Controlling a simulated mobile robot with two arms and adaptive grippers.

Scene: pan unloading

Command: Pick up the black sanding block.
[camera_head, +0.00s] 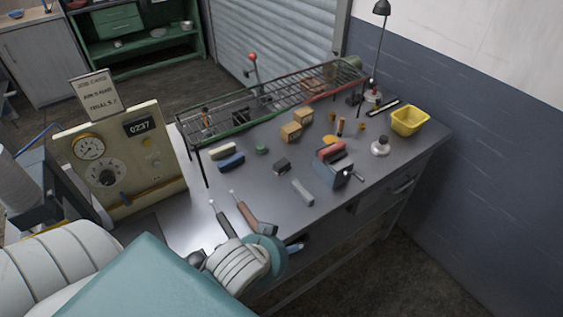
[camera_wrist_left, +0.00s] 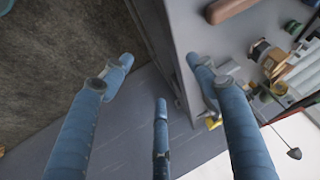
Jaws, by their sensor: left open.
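A small dark block (camera_head: 282,166), which looks like the black sanding block, lies on the middle of the grey metal workbench (camera_head: 330,205). My left arm comes in from the bottom left. My left gripper (camera_head: 294,247) is mostly hidden behind its wrist, with a blue finger showing at the bench's front edge, nearer than the block and apart from it. In the left wrist view my left gripper (camera_wrist_left: 160,75) has its blue fingers spread and empty. I cannot pick out the block for sure in that view.
Brown-handled (camera_head: 255,220) and dark-handled (camera_head: 224,222) tools lie close to my left wrist. A wire rack (camera_head: 240,121) stands behind; a yellow bin (camera_head: 408,120) sits right.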

